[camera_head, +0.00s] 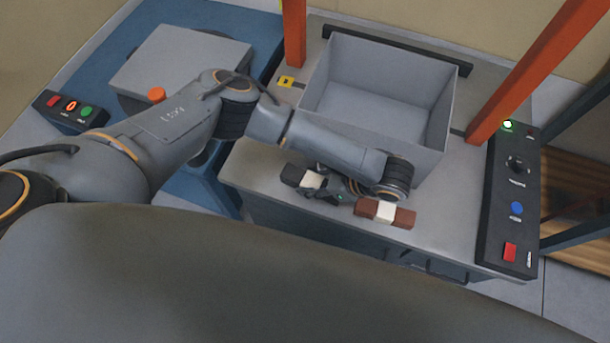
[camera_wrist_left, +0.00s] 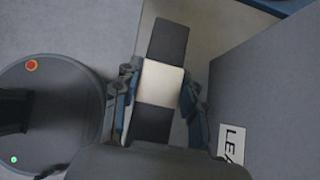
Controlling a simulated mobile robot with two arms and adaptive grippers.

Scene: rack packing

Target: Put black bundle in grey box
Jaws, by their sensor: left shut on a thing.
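The black bundle (camera_head: 292,174), with a white band around its middle, is at the front left of the grey box. My left gripper (camera_head: 325,188) is shut on it; its own arm partly hides the bundle in the head view. In the left wrist view, the fingers (camera_wrist_left: 158,95) are on both sides of the black bundle (camera_wrist_left: 162,75) at its white band. I cannot tell whether the bundle touches the table. The open grey box (camera_head: 415,135) stands behind the gripper and looks empty; its wall (camera_wrist_left: 265,80) is at the right in the wrist view. My right gripper is not in view.
A brown bundle with a white band (camera_head: 385,212) lies just right of the gripper. Orange posts (camera_head: 525,75) rise beside the box. A black control panel (camera_head: 514,200) lines the table's right edge. A blue surface (camera_head: 185,150) is left of the grey table (camera_head: 255,165).

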